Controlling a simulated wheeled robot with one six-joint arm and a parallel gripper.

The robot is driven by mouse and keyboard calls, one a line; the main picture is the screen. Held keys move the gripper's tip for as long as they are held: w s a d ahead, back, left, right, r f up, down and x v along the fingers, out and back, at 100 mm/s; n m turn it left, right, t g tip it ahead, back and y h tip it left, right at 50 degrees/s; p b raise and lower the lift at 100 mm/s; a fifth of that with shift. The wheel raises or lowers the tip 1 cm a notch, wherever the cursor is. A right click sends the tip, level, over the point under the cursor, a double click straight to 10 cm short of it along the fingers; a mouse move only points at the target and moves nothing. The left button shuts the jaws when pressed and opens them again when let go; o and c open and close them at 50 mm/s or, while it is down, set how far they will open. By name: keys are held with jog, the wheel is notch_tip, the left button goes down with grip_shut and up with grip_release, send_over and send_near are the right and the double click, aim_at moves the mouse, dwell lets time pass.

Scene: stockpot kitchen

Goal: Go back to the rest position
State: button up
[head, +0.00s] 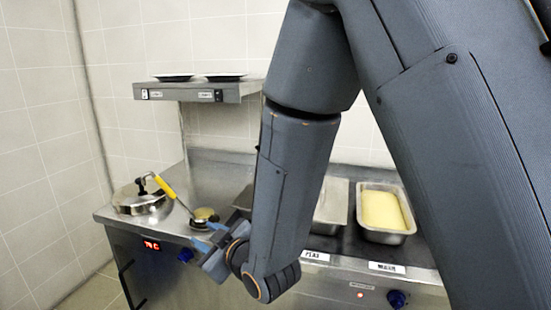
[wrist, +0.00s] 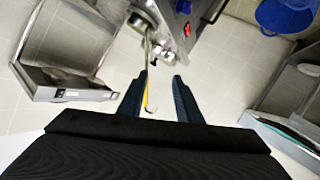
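My gripper (head: 208,238) is in front of the left part of the steel counter in the head view, at the end of my bent arm. In the wrist view its two dark fingers (wrist: 161,80) stand apart with a gap between them, so it is open. A ladle with a yellow handle (head: 167,186) leans on the counter beyond the gripper. The handle also shows in the wrist view (wrist: 148,98), beside the left finger and not clasped. My arm hides part of the counter's middle.
A lidded steel pot (head: 140,200) stands at the counter's left end. A shelf (head: 200,92) with two dark plates is above. A steel pan (head: 385,236) of yellow food sits at the right. In the wrist view, a blue bucket (wrist: 285,16) is at top right.

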jog(key=d+f+m+g+h, duration=0.2)
jog(key=d+f+m+h, duration=0.15)
jog(key=d, duration=0.65)
jog(key=d+f+m+g+h, duration=0.1)
jog(key=d+f+m+h, duration=0.2)
jog(key=d, duration=0.7)
jog(key=s+d+m+g+h, duration=0.3)
jog(key=s+d+m+g, duration=0.3)
jog(key=s+d, duration=0.8)
jog(key=shift+s+d+r+m+g, duration=0.4)
jog(key=shift+d+g, duration=0.4)
jog(key=shift+d, duration=0.2)
